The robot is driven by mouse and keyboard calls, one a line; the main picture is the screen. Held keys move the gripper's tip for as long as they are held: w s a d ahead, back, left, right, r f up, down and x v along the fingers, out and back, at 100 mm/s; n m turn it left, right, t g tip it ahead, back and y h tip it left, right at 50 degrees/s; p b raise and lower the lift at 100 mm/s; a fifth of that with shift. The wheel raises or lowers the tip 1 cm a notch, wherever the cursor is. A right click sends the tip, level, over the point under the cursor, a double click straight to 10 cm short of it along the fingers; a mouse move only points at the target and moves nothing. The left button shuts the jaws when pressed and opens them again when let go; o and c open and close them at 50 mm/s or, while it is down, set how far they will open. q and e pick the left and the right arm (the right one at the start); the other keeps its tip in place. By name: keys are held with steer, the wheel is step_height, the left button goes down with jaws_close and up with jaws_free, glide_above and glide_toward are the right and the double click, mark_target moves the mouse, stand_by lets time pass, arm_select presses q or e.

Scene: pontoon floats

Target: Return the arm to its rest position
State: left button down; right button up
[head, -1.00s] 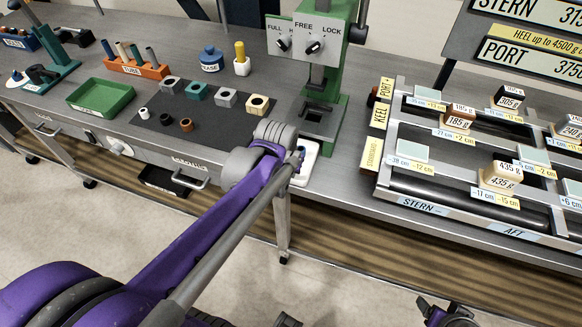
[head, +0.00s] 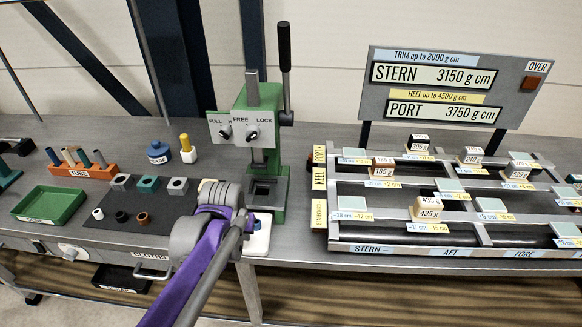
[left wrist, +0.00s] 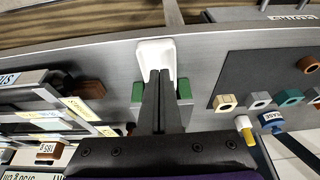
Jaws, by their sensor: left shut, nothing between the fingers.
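My left arm, purple and grey, reaches in from the bottom in the head view. Its grey wrist (head: 205,218) is over the bench's front edge, just left of the green press (head: 262,150), and hides the fingertips there. In the left wrist view my left gripper (left wrist: 159,73) is shut and empty. Its dark fingers point at a white tray (left wrist: 155,50) on the bench, which also shows in the head view (head: 258,240). I cannot tell whether the fingertips touch the tray. My right gripper is not in view.
A dark mat (head: 100,214) holds several blocks and rings. A green tray (head: 48,205) and orange tube rack (head: 84,171) are left of it. The float frame (head: 345,247) with weights stands right, below the STERN/PORT sign (head: 450,86). Free floor lies before the bench.

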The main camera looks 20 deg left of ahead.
arm_select(q)
steer(key=s+d+f+m+t, duration=0.2)
steer(key=s+d, duration=0.6)
steer(key=s, duration=0.4)
steer(key=shift+d+f+m+h, duration=0.3)
steer(key=shift+d+f+h, duration=0.1)
steer(key=shift+f, duration=0.15)
